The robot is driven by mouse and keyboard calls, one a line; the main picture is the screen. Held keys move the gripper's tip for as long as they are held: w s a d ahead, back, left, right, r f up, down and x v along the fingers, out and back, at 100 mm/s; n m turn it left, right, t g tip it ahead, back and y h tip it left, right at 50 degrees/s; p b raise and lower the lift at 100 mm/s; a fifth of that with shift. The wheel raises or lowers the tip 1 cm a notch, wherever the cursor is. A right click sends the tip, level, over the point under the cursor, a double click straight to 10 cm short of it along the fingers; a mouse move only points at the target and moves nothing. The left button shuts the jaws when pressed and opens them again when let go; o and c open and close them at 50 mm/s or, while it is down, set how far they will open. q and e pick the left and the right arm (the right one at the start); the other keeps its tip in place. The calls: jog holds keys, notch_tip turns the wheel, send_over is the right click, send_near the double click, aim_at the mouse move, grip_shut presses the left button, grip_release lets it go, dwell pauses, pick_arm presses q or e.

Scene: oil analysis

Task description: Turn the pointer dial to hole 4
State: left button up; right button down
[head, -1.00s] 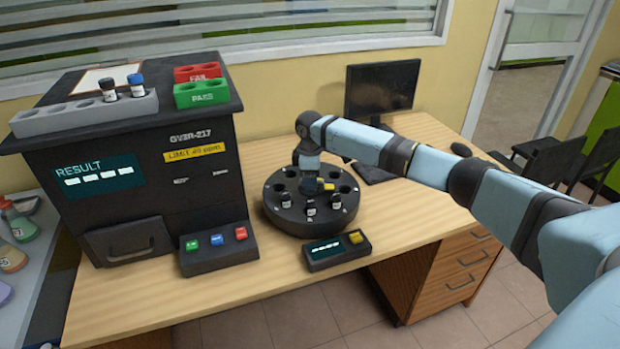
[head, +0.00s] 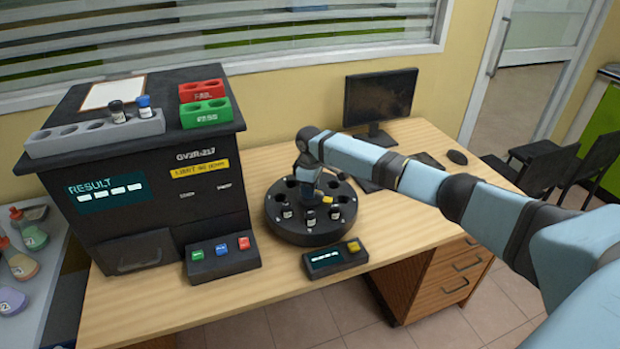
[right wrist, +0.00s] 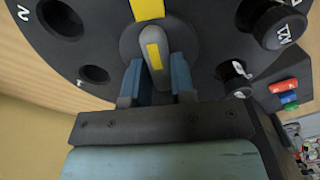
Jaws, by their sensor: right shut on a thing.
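The pointer dial (right wrist: 152,45), a grey bar with a yellow stripe, lies between my right gripper's two fingers in the right wrist view. My right gripper (right wrist: 158,82) is shut on it. In the head view, my right gripper (head: 307,190) is over the middle of the round black carousel (head: 290,236), and a yellow bit of the dial (head: 327,199) shows to its right. The carousel has a ring of holes, which also shows in the right wrist view (right wrist: 115,35). Numbers are partly readable there; which hole the dial points at is unclear. My left gripper is not in view.
Several black-capped vials (head: 310,217) stand in the carousel's near holes. A small display box (head: 335,259) with a yellow button sits in front. The black analyser (head: 150,215) stands left, with a monitor (head: 378,98) behind right.

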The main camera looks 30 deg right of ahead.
jog(key=m+p, duration=0.1)
jog(key=p, duration=0.1)
jog(key=m+p, duration=0.1)
jog(key=shift+r+m+p, duration=0.3)
jog(key=shift+p, duration=0.05)
jog(key=shift+m+p, duration=0.7)
jog(key=shift+p, duration=0.1)
jog(key=shift+f+m+p, duration=0.15)
jog(key=shift+m+p, duration=0.35)
jog(key=shift+p, duration=0.05)
pick_arm(q)
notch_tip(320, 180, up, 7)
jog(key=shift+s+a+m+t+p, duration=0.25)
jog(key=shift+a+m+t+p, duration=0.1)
jog(key=shift+p, duration=0.1)
pick_arm(e)
jog(key=shift+w+d+f+m, duration=0.1)
jog(key=shift+m, duration=0.4)
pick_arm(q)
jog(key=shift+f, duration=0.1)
pick_arm(e)
jog(key=c, duration=1)
grip_release()
jog(key=shift+o, duration=0.2)
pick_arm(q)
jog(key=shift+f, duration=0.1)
